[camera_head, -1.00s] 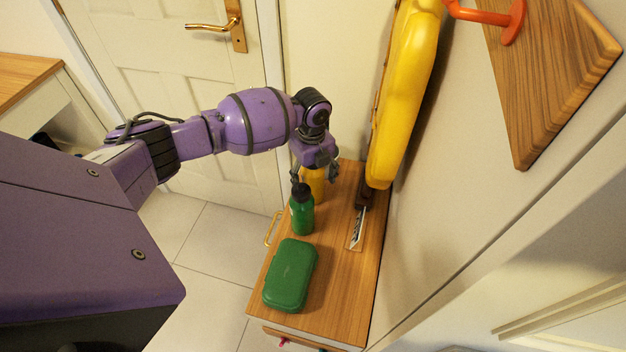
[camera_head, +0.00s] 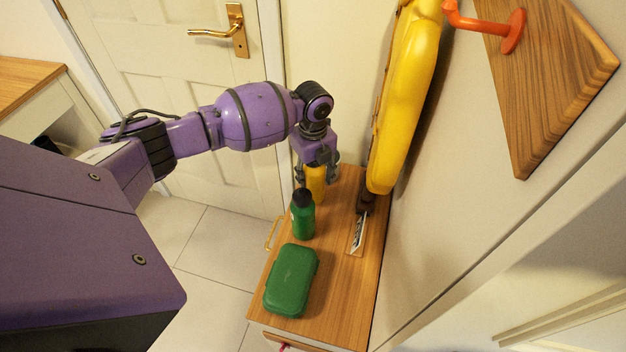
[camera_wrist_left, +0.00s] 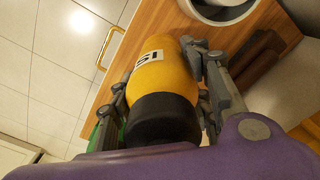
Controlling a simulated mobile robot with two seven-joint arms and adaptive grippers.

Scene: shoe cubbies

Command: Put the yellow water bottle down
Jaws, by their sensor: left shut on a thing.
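The yellow water bottle (camera_head: 317,182) is at the far end of the wooden cabinet top (camera_head: 345,290), behind the green bottle. My left gripper (camera_head: 316,172) points down over it and is shut on it. In the left wrist view the yellow bottle (camera_wrist_left: 163,80), with its black cap and a small white label, sits between both fingers of the left gripper (camera_wrist_left: 168,90). The bottle's base looks on or very close to the wood; I cannot tell whether it touches. My right gripper is not in view.
A green bottle (camera_head: 302,216) with a black cap stands just in front of the yellow one. A green case (camera_head: 291,280) lies nearer. A yellow hanging case (camera_head: 405,100) is along the wall at right. A grey round container (camera_wrist_left: 218,8) is close to the bottle's base.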

